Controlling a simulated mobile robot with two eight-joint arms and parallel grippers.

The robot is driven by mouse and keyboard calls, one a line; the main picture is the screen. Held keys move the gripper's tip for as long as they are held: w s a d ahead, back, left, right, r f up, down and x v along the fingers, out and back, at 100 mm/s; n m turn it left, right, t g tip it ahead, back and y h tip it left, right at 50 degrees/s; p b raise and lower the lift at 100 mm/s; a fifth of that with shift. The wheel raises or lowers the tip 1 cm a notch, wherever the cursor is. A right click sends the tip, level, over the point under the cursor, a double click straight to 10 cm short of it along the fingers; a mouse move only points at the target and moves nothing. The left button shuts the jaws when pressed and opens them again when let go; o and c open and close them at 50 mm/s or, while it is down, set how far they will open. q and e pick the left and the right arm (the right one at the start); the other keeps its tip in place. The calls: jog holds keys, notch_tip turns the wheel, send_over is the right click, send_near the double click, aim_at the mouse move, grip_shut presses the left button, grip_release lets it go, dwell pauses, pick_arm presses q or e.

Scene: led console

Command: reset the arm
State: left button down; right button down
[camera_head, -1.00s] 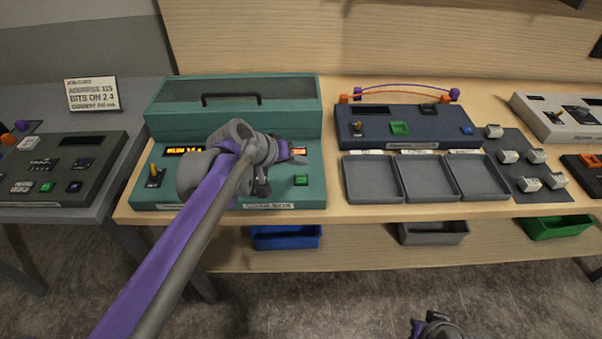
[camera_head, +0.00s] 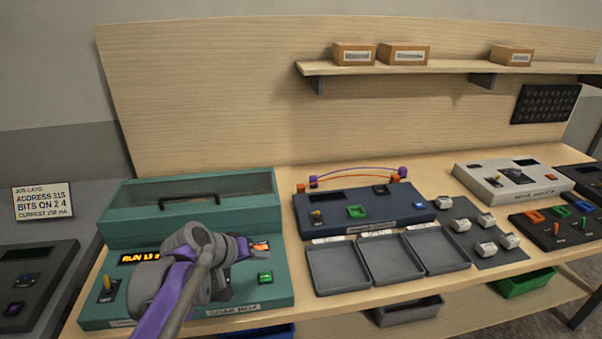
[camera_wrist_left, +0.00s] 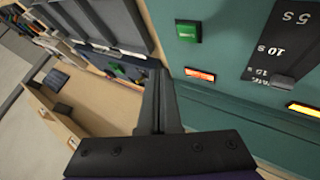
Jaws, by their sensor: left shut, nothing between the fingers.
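My left arm reaches in from the bottom left in the head view. My left gripper (camera_head: 258,246) is over the right part of the teal console (camera_head: 262,294) and hides the middle of its panel. In the left wrist view the gripper (camera_wrist_left: 160,100) is shut and empty, with the teal panel (camera_wrist_left: 220,40) beside and behind it. A green button (camera_wrist_left: 188,31), a lit orange window (camera_wrist_left: 200,74) and a dark slider plate (camera_wrist_left: 283,45) marked in seconds show there. The green button (camera_head: 265,278) is just right of the gripper in the head view. My right gripper is out of view.
Right of the teal console stand a dark blue console (camera_head: 330,220), grey trays (camera_head: 337,290) and a mat with white blocks (camera_head: 460,226). A job card (camera_head: 42,202) stands at left. A shelf (camera_head: 400,68) with boxes is above.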

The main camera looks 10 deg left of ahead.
pick_arm(q)
jog(key=s+f+m+y, duration=0.1)
jog(key=s+f, duration=0.3)
jog(key=s, duration=0.4)
jog(key=s+a+f+g+y, duration=0.1)
jog(key=s+f+y, duration=0.1)
jog(key=s, duration=0.7)
jog(key=s+a+f+m+g+y, duration=0.1)
jog(key=s+f, duration=0.4)
jog(key=s, duration=0.3)
jog(key=shift+s+a+f+m+y+p, duration=0.25)
jog(key=shift+s+f+m+y+p, duration=0.1)
jog(key=shift+s+y+p, duration=0.1)
